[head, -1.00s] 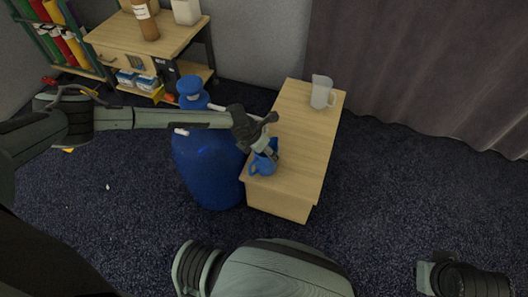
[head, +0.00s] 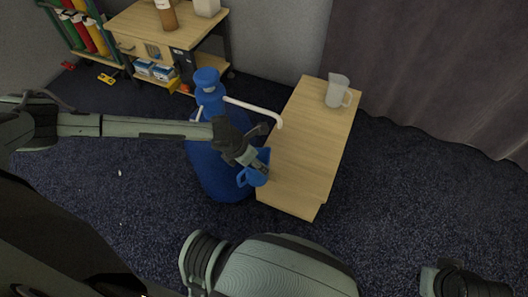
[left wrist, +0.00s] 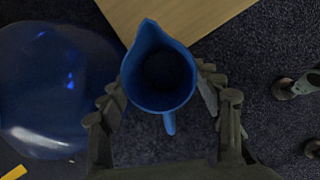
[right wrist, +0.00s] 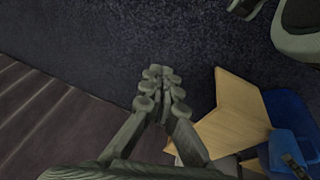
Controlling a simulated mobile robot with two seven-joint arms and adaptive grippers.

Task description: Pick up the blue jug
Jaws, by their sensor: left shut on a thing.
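The blue jug (head: 258,174) is held in my left gripper (head: 256,162) at the left edge of the small wooden table. In the left wrist view the jug (left wrist: 160,80) sits upright between the two fingers, its open top facing the camera and its handle toward the palm. The fingers are shut on its sides. The jug appears clear of the table top, though its base is hidden. My right gripper (right wrist: 158,88) shows in the right wrist view with its fingertips together and nothing between them, away from the jug.
The wooden table (head: 310,145) carries a grey pitcher (head: 339,91) at its far end; its middle is clear. A large blue bottle (head: 215,170) stands on the floor close left of the jug. A wooden cabinet (head: 150,35) stands at the back left.

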